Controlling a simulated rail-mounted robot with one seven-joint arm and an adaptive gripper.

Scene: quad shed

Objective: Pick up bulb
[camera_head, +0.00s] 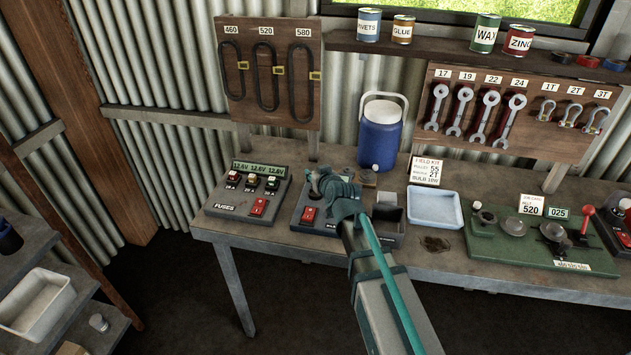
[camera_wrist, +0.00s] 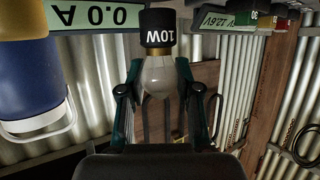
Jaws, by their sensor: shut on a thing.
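A bulb (camera_wrist: 160,73) with a clear glass globe, a brass collar and a black part marked 10W shows in the wrist view. My gripper (camera_wrist: 160,92) is shut on the glass globe, one finger on each side. In the head view my gripper (camera_head: 328,187) is over the dark panel with a red switch (camera_head: 309,214), left of the middle of the bench. The bulb is mostly hidden there by my gripper and arm. I cannot tell whether the black part touches the panel.
A fuse panel (camera_head: 235,208) stands to the left, a blue cooler (camera_head: 380,137) behind. To the right are a dark open box (camera_head: 388,214), a pale blue tray (camera_head: 435,207) and a green fixture board (camera_head: 520,250). Belts and wrenches hang on boards behind.

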